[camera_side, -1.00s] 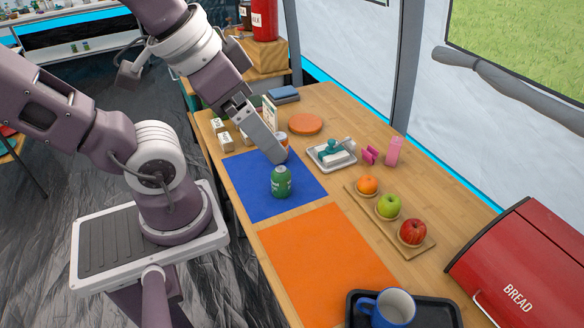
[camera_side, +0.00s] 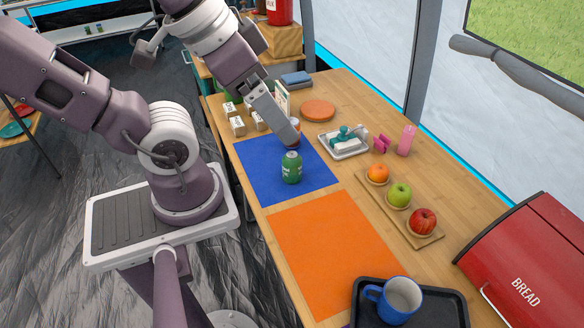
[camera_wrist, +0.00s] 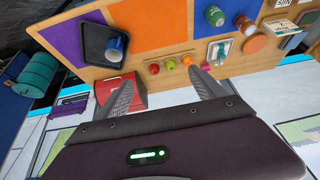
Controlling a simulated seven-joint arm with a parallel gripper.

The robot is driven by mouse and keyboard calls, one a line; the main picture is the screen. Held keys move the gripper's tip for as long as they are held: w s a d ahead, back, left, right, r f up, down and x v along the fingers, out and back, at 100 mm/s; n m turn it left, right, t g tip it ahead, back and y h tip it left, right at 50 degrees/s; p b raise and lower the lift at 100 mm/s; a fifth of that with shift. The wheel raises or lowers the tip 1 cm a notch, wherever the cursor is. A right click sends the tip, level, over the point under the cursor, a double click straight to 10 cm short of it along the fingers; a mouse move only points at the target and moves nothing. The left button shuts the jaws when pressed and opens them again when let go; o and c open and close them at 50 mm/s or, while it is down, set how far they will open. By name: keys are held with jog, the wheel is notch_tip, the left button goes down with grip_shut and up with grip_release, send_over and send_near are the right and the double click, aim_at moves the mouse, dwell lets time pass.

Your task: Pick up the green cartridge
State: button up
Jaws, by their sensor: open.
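The green cartridge (camera_side: 291,168) stands upright on the blue mat (camera_side: 257,184) in the side view. It also shows near the top edge of the wrist view (camera_wrist: 214,16). My gripper (camera_side: 295,142) is above and behind the cartridge in the side view, apart from it. In the wrist view my gripper (camera_wrist: 163,77) has its two fingers spread with nothing between them. The cartridge lies beyond the fingertips there, toward the top right. In the side view the fingers overlap, and my gripper partly hides a jar with an orange-brown top.
An orange mat (camera_side: 330,245) lies in front of the blue one. To the right are a white dish (camera_side: 345,153), a fruit board (camera_side: 430,240) and a red bread box (camera_side: 525,255). A dark tray (camera_side: 440,312) holds a blue mug (camera_side: 396,299). Small boxes (camera_side: 237,125) stand at the left.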

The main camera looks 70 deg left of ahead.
jog(key=w+a+f+m+g+y, duration=0.2)
jog(key=a+f+m+g+y, duration=0.15)
jog(key=a+f+g, duration=0.3)
jog(key=m+t+y, duration=0.1)
jog(key=m+y, duration=0.9)
jog(key=m, duration=0.1)
send_over(292, 164)
jog(key=s+d, duration=0.2)
jog(key=d, duration=0.3)
notch_tip(292, 164, down, 15)
jog(key=f+m+t, duration=0.1)
jog(key=f+m, duration=0.1)
jog(key=f, duration=0.2)
jog(key=w+f+m+t, duration=0.1)
jog(key=f+m+t, duration=0.1)
jog(key=f, duration=0.3)
jog(key=f+m+t, duration=0.2)
jog(key=f+m, duration=0.1)
jog(key=f, duration=0.1)
jog(key=shift+w+a+f+m+h, duration=0.15)
jog(key=shift+a+f+m+h, duration=0.1)
jog(key=shift+a+m, duration=0.1)
jog(key=x, duration=0.7)
jog(key=shift+s+a+f, duration=0.25)
jog(key=shift+s, duration=0.1)
jog(key=shift+r, duration=0.1)
jog(key=c, duration=1.7)
